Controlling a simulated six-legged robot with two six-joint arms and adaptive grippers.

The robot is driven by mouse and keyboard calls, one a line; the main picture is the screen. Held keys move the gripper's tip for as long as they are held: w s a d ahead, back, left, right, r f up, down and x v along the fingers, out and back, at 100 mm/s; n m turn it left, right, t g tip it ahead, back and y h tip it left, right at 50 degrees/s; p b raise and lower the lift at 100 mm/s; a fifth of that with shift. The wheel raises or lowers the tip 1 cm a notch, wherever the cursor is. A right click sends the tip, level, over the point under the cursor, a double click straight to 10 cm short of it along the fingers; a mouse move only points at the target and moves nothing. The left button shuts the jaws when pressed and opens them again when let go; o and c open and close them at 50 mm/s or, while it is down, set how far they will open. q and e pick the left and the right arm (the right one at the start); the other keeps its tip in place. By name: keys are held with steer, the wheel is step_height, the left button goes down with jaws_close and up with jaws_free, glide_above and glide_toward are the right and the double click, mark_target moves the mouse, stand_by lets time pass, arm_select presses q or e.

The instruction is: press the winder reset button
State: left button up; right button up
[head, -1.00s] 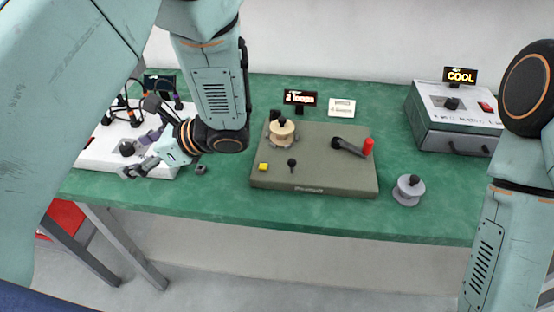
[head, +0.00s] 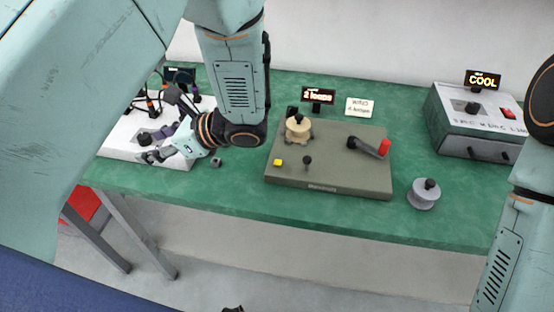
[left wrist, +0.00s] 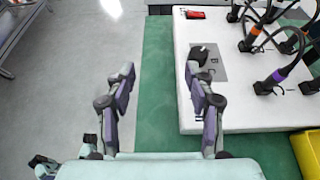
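The winder is an olive-grey base (head: 325,178) in the middle of the green bench. It carries a tan spool (head: 298,130), a crank with a red handle (head: 384,148), a small black-knobbed lever (head: 307,161) and a small yellow button (head: 278,162) near its front left corner. I can read no label on the yellow button. My left gripper (head: 153,146) is over the white panel, left of the winder and apart from it. The left wrist view shows its two fingers (left wrist: 160,72) spread and empty. My right arm enters at the right; its gripper is not visible.
The white panel (left wrist: 235,113) holds cables and black plugs. A small dark knob-like item (head: 216,162) lies between panel and winder. A grey spool (head: 423,195) stands right of the winder, a grey box (head: 465,128) at back right. A small display (head: 318,96) stands behind the winder.

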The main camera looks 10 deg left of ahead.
arm_select(q)
jaws_close()
stand_by(0.3)
stand_by(1.2)
